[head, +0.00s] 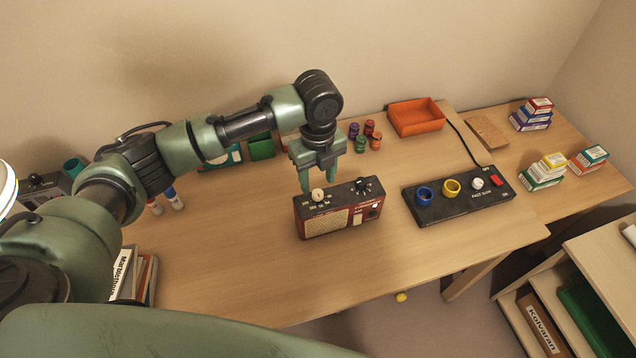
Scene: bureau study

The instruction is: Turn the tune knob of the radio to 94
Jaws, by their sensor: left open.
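The radio (340,211) is a small dark red box with a pale speaker grille and a dark top, standing upright on the wooden desk. A cream knob (318,195) sits on its top at the left, with small scale marks beside it that are too small to read. A black knob (361,184) sits on the top at the right. My left gripper (319,184) points down from above, behind the cream knob. Its fingers are apart and nothing shows between them. I cannot tell whether a finger touches the radio. My right gripper is not in view.
A black panel (460,211) with coloured rings and a red switch lies right of the radio. Several small coloured cylinders (361,144) and an orange tray (414,124) stand behind. Small boxes (549,167) are at the right.

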